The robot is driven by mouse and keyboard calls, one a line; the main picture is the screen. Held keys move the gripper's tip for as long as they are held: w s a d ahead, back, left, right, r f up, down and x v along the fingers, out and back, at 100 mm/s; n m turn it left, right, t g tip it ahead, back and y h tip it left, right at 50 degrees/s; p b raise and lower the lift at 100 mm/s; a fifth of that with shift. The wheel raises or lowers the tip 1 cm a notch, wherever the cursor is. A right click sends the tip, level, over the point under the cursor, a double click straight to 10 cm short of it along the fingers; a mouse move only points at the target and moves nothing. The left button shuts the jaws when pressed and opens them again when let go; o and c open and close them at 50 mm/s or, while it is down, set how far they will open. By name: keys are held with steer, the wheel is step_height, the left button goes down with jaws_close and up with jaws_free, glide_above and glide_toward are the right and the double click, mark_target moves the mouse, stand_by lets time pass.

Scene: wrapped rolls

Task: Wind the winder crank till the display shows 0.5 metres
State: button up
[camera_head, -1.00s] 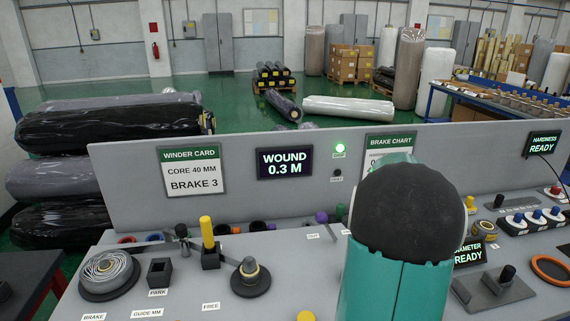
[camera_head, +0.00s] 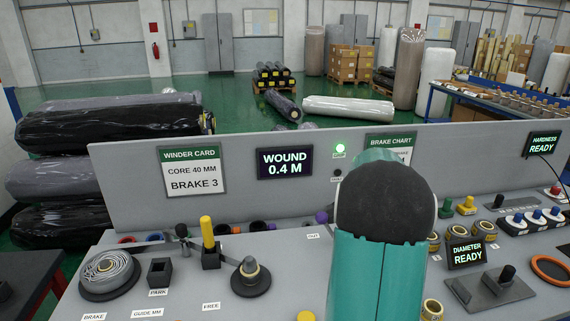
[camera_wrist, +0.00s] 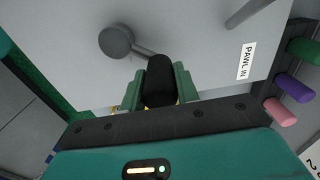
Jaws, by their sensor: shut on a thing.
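The wound display (camera_head: 285,163) on the back panel reads 0.4 M. In the wrist view my gripper (camera_wrist: 160,92) is shut on the black handle (camera_wrist: 159,82) of the winder crank. A thin arm runs from the handle to the crank's round grey hub (camera_wrist: 116,41), up and to the left. In the head view my teal arm hides the crank and my gripper.
A green lamp (camera_head: 340,149) is lit beside the display. The winder card (camera_head: 192,172) reads core 40 mm, brake 3. A PAWL IN label (camera_wrist: 246,62) and green, purple and pink (camera_wrist: 281,111) pegs lie right of the crank in the wrist view. Gauges stand around the diameter display (camera_head: 467,254).

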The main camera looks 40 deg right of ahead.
steer(key=shift+w+a, duration=0.7)
steer(key=shift+w, duration=0.35)
steer(key=shift+w+a, duration=0.7)
steer(key=shift+a, duration=0.3)
steer(key=o, duration=1.7)
step_height(320, 180, up, 10)
